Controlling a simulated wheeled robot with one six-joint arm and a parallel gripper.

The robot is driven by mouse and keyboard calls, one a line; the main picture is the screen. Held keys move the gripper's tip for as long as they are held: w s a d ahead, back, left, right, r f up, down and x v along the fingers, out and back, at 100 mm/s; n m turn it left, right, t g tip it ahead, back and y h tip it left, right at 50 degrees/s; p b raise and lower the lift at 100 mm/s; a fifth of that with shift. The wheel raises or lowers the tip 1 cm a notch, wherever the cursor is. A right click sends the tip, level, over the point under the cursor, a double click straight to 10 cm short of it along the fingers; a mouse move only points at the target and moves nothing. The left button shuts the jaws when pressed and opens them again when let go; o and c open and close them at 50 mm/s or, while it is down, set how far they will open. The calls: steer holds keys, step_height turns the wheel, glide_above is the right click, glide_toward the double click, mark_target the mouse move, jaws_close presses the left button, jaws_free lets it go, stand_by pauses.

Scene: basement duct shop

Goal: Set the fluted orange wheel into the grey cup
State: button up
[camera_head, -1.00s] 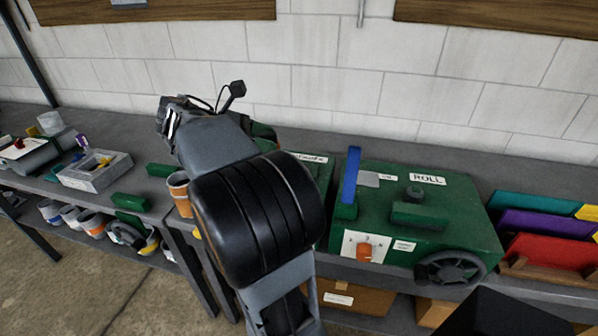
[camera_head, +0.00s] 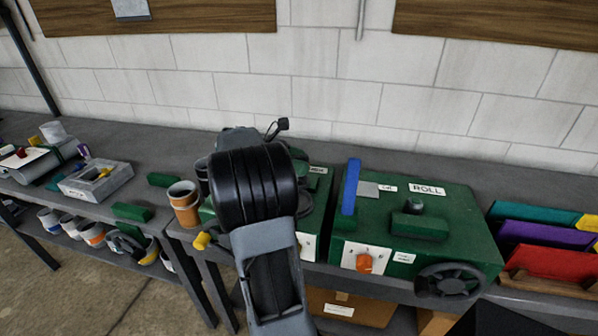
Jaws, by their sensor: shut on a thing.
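The fluted orange wheel cannot be made out in this view. A dark grey, cup-like shape (camera_head: 202,173) stands on the bench just left of my arm and is partly hidden by it; I cannot tell for sure that it is the grey cup. My arm reaches forward over the bench, and its thick black joint covers my gripper's fingers and anything in them. Only a little of the wrist and a small dark camera-like part show behind the joint.
An orange-brown cup (camera_head: 184,202) stands left of my arm by the bench edge. A green machine marked ROLL (camera_head: 455,225), with an orange knob (camera_head: 364,263) and blue lever (camera_head: 350,187), stands to the right. A grey tray (camera_head: 97,190) lies left.

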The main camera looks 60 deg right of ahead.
steer(key=f, duration=0.3)
steer(key=shift+d+f, duration=0.2)
steer(key=shift+f, duration=0.1)
steer(key=o, duration=1)
steer(key=shift+c, duration=0.2)
steer(key=v, duration=1.2)
steer(key=s+a+f+m+t+y, duration=0.2)
steer(key=a+f+t+y, duration=0.1)
steer(key=a, duration=0.7)
steer(key=s+a+f+m+t+y, duration=0.1)
steer(key=a+f+m+t+y, duration=0.1)
steer(key=a+t, duration=0.4)
steer(key=s+a+f+m+t+y, duration=0.2)
steer(key=a+f+m+t+y, duration=0.1)
steer(key=a, duration=1.3)
steer(key=shift+s+f+m+t+y+b, duration=0.35)
steer(key=shift+f+m+t, duration=0.25)
steer(key=shift+t, duration=0.4)
